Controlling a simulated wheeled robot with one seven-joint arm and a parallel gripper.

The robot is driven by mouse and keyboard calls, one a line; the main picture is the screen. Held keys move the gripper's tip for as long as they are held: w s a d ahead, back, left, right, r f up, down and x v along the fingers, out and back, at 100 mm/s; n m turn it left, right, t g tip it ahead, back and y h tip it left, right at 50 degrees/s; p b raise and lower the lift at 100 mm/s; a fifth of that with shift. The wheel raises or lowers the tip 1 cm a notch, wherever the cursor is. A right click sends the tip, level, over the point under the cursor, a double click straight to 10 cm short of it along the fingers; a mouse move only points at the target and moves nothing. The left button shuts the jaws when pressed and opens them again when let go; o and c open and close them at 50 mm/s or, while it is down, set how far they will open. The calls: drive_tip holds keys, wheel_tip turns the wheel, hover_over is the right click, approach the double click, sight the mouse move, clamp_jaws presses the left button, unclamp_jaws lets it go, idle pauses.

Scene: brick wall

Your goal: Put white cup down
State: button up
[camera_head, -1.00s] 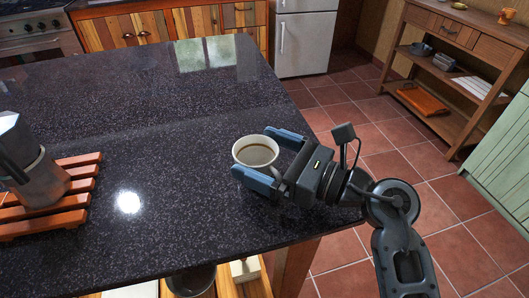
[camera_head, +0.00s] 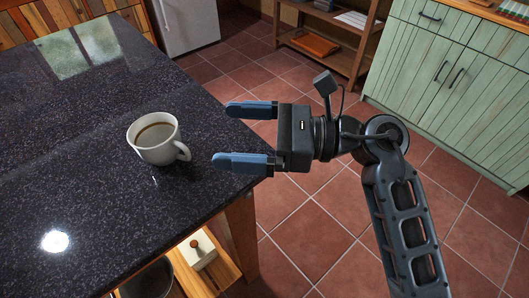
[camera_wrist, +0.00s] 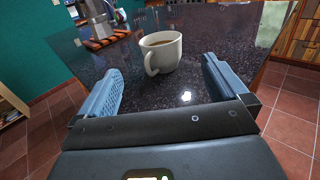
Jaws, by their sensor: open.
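The white cup (camera_head: 156,141) stands upright on the dark speckled countertop (camera_head: 75,125), near its right edge. It holds a brown liquid, and its handle points to the right, toward my gripper. My gripper (camera_head: 236,136) is open and empty, to the right of the cup and apart from it. In the wrist view the cup (camera_wrist: 163,54) stands ahead of and between the two blue fingers of my gripper (camera_wrist: 160,88), with a gap to it.
A moka pot (camera_wrist: 97,18) on an orange wooden trivet (camera_wrist: 104,40) stands behind the cup in the wrist view. Green cabinets (camera_head: 455,75) and a wooden shelf (camera_head: 350,50) stand across the tiled floor. The countertop around the cup is clear.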

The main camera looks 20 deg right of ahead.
drive_tip(key=s+d+m+t+h, duration=0.1)
drive_tip(key=s+d+m+t, duration=0.1)
drive_tip(key=s+m+t, duration=0.55)
drive_tip(key=s+d+m+t+h, duration=0.1)
drive_tip(key=s+d+m+t, duration=0.1)
drive_tip(key=s+m, duration=0.9)
drive_tip(key=s+d+f+m+g+h, duration=0.1)
drive_tip(key=s+m+h, duration=0.3)
drive_tip(key=m, duration=0.6)
drive_tip(key=s+d+f+m+g+h, duration=0.1)
drive_tip(key=s+d+f+m+h, duration=0.3)
drive_tip(key=m, duration=0.5)
drive_tip(key=s+d+f+m+g+h, duration=0.1)
drive_tip(key=s+m+h, duration=0.3)
drive_tip(key=m, duration=0.6)
drive_tip(key=shift+s+d+f+m+h, duration=0.2)
drive_tip(key=shift+d+f+m+h, duration=0.15)
drive_tip(key=shift+d+f+h, duration=0.45)
